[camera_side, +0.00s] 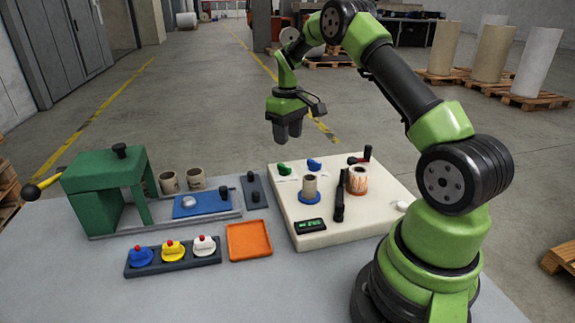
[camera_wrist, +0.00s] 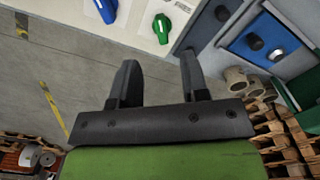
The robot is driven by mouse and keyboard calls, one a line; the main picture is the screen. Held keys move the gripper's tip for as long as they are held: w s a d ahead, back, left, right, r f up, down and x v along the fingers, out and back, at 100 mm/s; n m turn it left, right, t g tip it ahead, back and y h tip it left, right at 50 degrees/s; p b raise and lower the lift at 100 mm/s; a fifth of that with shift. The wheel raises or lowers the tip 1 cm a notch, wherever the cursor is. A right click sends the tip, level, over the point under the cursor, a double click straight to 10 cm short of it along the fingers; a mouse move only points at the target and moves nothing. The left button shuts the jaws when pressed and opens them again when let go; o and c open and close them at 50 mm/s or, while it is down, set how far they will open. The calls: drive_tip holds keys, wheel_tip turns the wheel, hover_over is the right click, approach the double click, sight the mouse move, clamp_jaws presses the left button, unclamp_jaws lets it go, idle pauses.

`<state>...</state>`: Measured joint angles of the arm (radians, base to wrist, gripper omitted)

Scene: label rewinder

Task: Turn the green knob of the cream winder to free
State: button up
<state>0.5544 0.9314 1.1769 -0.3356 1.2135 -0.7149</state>
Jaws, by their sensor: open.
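The cream winder (camera_side: 350,212) stands on the right of the table. Its green knob (camera_side: 284,168) sits at the far left of its top, beside a blue knob (camera_side: 313,164). In the wrist view the green knob (camera_wrist: 162,29) is near the top, with a white stripe running roughly up and down the picture. The printed word FREE (camera_wrist: 182,7) is above and to the right of it. My gripper (camera_side: 288,138) hangs above and apart from the green knob, fingers down. In the wrist view my gripper (camera_wrist: 158,62) is open with nothing between its fingers.
The winder's top also carries a cardboard core on a blue base, a black lever, a printed roll (camera_side: 357,180) and a small display (camera_side: 311,226). To its left are an orange tray (camera_side: 249,254), a blue plate (camera_side: 202,206) and a green press (camera_side: 105,185). Air around my gripper is clear.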

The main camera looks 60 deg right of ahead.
sight(288, 167)
wheel_tip(288, 167, down, 9)
idle(0.3)
drive_tip(key=shift+c, duration=0.4)
clamp_jaws()
